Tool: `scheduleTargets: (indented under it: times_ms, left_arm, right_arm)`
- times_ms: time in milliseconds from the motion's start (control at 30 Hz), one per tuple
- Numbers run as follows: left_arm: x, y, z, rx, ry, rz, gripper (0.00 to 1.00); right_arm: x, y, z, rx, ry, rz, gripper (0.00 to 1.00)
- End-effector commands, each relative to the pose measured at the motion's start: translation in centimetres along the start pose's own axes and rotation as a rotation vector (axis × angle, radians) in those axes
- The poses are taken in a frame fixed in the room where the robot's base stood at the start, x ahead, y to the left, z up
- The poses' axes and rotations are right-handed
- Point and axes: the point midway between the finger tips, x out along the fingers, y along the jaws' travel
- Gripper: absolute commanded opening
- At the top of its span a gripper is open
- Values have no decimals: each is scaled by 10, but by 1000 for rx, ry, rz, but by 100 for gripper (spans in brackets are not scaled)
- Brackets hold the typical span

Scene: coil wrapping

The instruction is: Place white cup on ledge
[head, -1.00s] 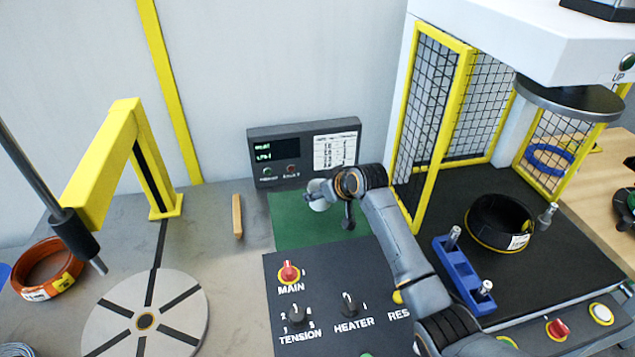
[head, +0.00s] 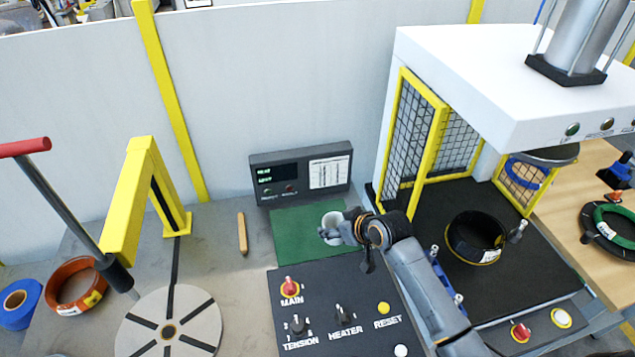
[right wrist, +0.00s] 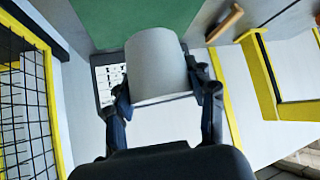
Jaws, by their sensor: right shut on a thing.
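The white cup (head: 332,226) is in the head view, over the green mat (head: 292,228) behind the control panel. My right gripper (head: 342,230) is shut on the cup's side, its arm reaching in from the lower right. In the right wrist view the cup (right wrist: 158,68) sits between the two fingers of my right gripper (right wrist: 162,92). The cup appears upright in the head view. I cannot tell whether its base touches the mat. No part named as a ledge stands out clearly; the low wall's top edge (head: 270,6) shows at the back. My left gripper is not in view.
A display box (head: 301,174) stands behind the mat. The black control panel (head: 345,310) with knobs lies in front. A yellow post frame (head: 143,205) and turntable (head: 168,325) are at left. The press with a yellow mesh guard (head: 430,140) is at right.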

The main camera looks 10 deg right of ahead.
Motion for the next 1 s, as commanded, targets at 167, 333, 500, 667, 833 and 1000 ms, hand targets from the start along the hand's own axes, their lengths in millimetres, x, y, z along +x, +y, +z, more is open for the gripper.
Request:
scheduleTargets:
  times_ms: [167, 333, 500, 667, 833, 1000]
  left_arm:
    - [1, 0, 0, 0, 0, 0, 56]
    - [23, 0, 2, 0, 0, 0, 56]
    - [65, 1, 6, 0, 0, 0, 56]
    - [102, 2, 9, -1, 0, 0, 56]
    - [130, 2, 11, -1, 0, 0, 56]
    - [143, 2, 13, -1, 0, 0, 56]
  right_arm:
    - [-4, -2, 2, 0, 1, 0, 24]
    - [-7, -13, 5, 4, 5, 3, 24]
    - [-27, -31, 12, 39, 9, 39, 24]
    - [-60, -39, 24, 110, 10, 116, 24]
    - [-94, -41, 43, 196, 8, 206, 24]
    - [-116, -41, 56, 250, 4, 267, 24]
